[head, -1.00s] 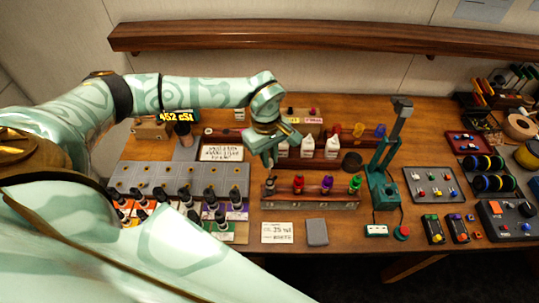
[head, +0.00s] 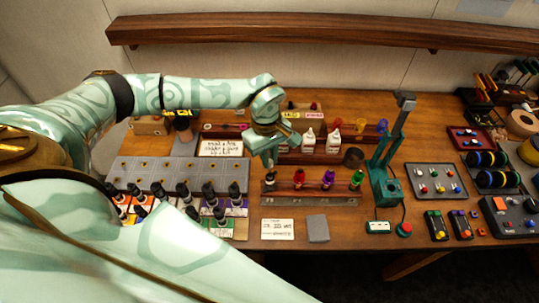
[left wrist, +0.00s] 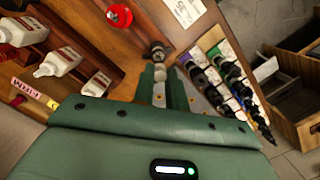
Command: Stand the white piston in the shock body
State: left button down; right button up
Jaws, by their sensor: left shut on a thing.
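My left gripper (head: 269,164) is over the left end of the shock rack (head: 310,201), just above the leftmost, dark shock body (head: 270,182). In the left wrist view its fingers (left wrist: 161,84) are shut on a small whitish piece, the white piston (left wrist: 160,72). The dark shock body (left wrist: 157,50) with a metallic top lies just beyond the fingertips in that view. I cannot tell whether the piston touches it. My right gripper is not in view.
Red (head: 298,179), purple (head: 328,180) and green (head: 356,180) shock bodies stand to the right in the rack. White bottles (head: 308,141) stand behind. Several dark-capped bottles (head: 208,192) are at left. A teal press (head: 387,180) stands at right.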

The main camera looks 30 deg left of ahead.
aim_at(269, 178)
pick_arm(q)
jog(key=shift+f+b, duration=0.6)
jog(key=shift+f, duration=0.35)
jog(key=shift+f+b, duration=1.4)
jog(key=shift+f, duration=0.6)
jog(key=c, duration=1.3)
grip_release()
jog(key=shift+c, duration=0.2)
notch_tip(269, 178, up, 16)
jog(key=a, duration=0.1)
jog(key=shift+w+a+b, duration=0.3)
jog(key=shift+w+a, duration=0.1)
jog(key=shift+w, duration=0.05)
